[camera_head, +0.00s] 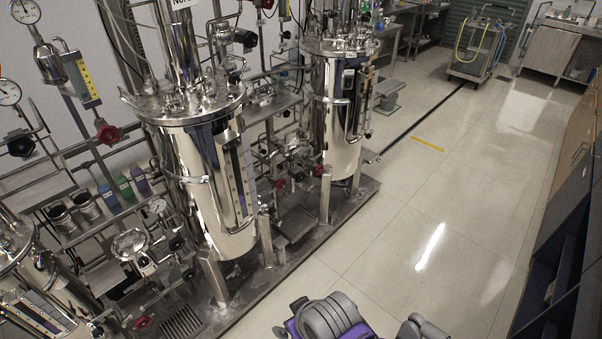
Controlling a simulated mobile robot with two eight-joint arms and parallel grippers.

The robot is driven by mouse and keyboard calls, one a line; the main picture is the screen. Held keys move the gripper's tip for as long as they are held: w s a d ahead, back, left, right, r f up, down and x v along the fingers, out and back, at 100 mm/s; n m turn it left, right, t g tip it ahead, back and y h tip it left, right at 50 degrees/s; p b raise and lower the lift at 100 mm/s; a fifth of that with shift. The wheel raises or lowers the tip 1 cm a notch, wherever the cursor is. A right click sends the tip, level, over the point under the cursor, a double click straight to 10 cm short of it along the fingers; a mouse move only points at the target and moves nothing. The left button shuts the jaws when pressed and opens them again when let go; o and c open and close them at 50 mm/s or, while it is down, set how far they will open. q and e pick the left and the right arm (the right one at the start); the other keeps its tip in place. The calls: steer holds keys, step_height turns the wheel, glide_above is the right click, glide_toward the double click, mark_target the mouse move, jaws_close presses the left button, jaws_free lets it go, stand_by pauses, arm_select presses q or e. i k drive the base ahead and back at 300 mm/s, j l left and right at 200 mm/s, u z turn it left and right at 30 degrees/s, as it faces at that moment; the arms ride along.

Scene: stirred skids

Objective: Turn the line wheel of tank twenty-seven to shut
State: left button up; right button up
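Three steel tanks stand along the left: a near one cut off at the lower left (45,290), a middle one (195,165) and a far one (340,110). No tank number is readable, so I cannot tell which is tank twenty-seven. Red handwheels show on the pipework left of the middle tank (108,134), low near the skid edge (142,322), and between the middle and far tanks (318,170). A dark wheel (20,143) is at the far left. I cannot tell whether any is open or shut. Neither gripper is in view.
The tanks stand on a low metal skid (285,265) with a raised edge. The tiled floor (440,210) to its right is clear. Dark shelving (565,260) lines the right side. A cart with a yellow hose (475,50) stands at the back. My purple-grey parts show at the bottom.

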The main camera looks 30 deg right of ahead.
mark_target(280, 182)
steer(key=z, duration=0.95)
